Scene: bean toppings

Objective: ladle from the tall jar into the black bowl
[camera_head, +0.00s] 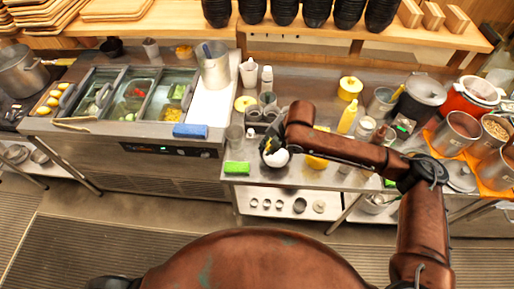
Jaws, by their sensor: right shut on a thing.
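A tall steel jar (215,72) stands on the counter left of centre, with a thin handle-like piece leaning in its mouth. Several stacks of black bowls (284,10) stand on the wooden shelf at the top. My right gripper (272,152) is at the front of the middle counter, to the right of and nearer than the jar. It is shut on a small white rounded thing (277,158); I cannot tell what it is, and the gripper hides part of it.
A topping counter with sunken trays (132,92) lies left, with a blue block (190,131) at its edge. A green sponge (237,168) lies left of my gripper. Cups, a yellow bottle (348,117) and steel pots (455,133) crowd the right.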

